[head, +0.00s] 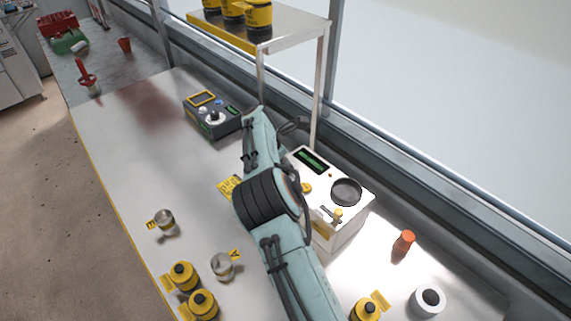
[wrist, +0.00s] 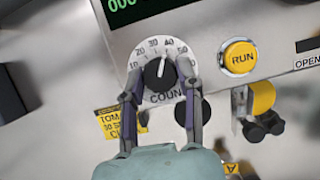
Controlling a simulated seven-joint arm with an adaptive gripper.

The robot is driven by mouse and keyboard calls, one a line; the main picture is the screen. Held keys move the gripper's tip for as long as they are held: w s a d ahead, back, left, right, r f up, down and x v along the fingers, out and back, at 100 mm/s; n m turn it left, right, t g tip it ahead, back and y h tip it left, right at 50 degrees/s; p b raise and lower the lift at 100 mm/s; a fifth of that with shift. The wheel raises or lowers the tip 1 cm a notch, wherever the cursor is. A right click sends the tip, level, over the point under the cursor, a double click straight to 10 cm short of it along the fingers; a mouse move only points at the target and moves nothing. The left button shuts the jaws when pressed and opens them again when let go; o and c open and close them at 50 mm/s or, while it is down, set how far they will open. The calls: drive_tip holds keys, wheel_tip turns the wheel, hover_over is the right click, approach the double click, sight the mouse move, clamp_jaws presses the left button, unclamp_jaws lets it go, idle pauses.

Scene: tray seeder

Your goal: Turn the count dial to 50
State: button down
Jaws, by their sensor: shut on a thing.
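The count dial (wrist: 152,82) is a black knob with a white pointer on a pale round scale, in the middle of the wrist view. The pointer is nearly upright, tilted slightly right, between the 30 and 40 marks and closer to 40. The 50 mark is further right on the scale. My gripper (wrist: 160,80) has one finger on each side of the dial and is shut on it. The white seeder (head: 328,236) carries the dial; in the head view my arm hides the dial and the fingertips.
The yellow RUN button (wrist: 239,57) is just right of the dial, with a yellow-handled lever (wrist: 262,97) below it. A green-digit display (wrist: 128,8) is above. A dark control box (head: 212,118) stands further back.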

drive_tip(key=shift+w+m+g+h, duration=0.1)
drive_tip(key=shift+m+g+h, duration=0.3)
drive_tip(key=shift+m, duration=0.95)
drive_tip(key=shift+m+g+h, duration=0.2)
drive_tip(key=shift+m+g, duration=0.3)
drive_tip(key=shift+m, duration=1.25)
drive_tip(key=c, duration=0.7)
unclamp_jaws()
drive_tip(key=shift+c, duration=0.2)
